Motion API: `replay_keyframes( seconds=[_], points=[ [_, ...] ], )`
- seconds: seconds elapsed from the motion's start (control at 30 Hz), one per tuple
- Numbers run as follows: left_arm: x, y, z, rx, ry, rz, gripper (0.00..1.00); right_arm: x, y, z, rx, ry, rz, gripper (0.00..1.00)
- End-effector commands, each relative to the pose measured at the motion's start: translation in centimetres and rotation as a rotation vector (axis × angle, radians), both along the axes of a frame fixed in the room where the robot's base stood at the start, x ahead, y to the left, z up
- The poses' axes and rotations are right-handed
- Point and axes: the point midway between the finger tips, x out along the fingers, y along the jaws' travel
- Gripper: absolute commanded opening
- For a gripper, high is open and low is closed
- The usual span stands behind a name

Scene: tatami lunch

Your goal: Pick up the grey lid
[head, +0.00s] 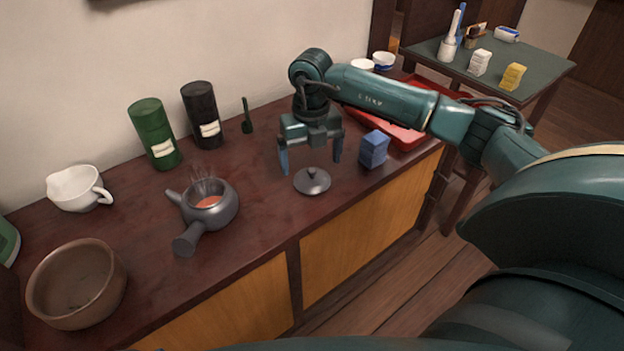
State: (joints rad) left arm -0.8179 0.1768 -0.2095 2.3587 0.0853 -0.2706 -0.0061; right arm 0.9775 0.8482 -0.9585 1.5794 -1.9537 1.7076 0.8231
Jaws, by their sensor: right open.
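The grey lid (312,182) is a round, dark grey disc with a small knob on top. It lies flat on the dark red-brown counter, between the teapot and a blue box. My right gripper (311,165) points down just above and behind the lid. Its two fingers are spread wide, one to the left and one to the right of the knob, with nothing held. I cannot tell exactly how high the fingertips are over the counter. My left gripper is not in the head view.
A grey open teapot (222,212) with a side handle stands left of the lid. The blue box (374,149) stands close on the right, before a red tray (405,138). Green (153,132) and black (203,114) canisters stand behind. A brown bowl (75,287) sits at the front left.

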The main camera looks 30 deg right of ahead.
Motion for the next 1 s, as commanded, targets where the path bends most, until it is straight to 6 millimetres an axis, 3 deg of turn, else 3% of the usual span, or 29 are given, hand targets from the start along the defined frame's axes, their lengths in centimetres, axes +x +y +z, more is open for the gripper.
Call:
replay_keyframes(
  seconds=[0.3, 0.6, 1.0],
  points=[
    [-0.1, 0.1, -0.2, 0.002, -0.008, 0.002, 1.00, 0.2, -0.3, -4.4, 0.002, 0.001, 0.001, 0.93],
    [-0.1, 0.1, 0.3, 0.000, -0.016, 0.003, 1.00, 0.2, -0.3, -4.8, 0.001, 0.001, 0.001, 0.92],
    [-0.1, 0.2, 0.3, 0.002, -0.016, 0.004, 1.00, 0.2, -0.3, -4.7, 0.001, 0.001, 0.001, 0.59]
  ],
)
